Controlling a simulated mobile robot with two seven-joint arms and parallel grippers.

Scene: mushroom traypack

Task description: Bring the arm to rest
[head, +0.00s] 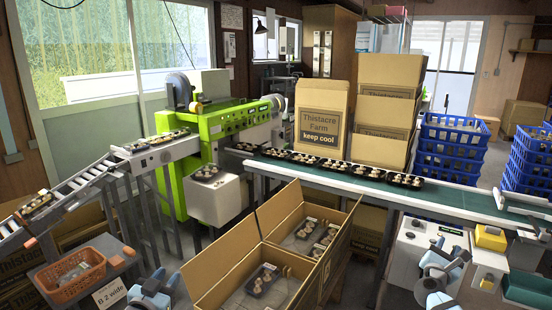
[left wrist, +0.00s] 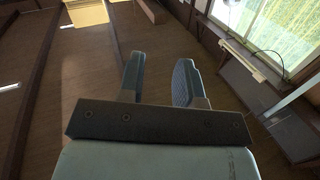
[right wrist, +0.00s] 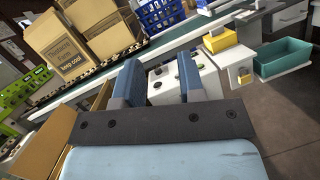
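My left gripper (head: 158,278) is at the bottom edge of the head view, in front of the near box and right of the orange basket. In the left wrist view its two fingers (left wrist: 160,82) stand apart with nothing between them. My right gripper (head: 447,258) is at the lower right of the head view, in front of the white machine under the belt. In the right wrist view its two fingers (right wrist: 160,82) are apart and empty. Neither gripper touches an object that I can make out.
An open carton (head: 232,262) with mushroom trays stands between my grippers. A green conveyor (head: 450,196) carries several trays behind it. An orange basket (head: 72,272) sits at left, a yellow box (head: 490,237) at right, and blue crates (head: 450,150) at the back right.

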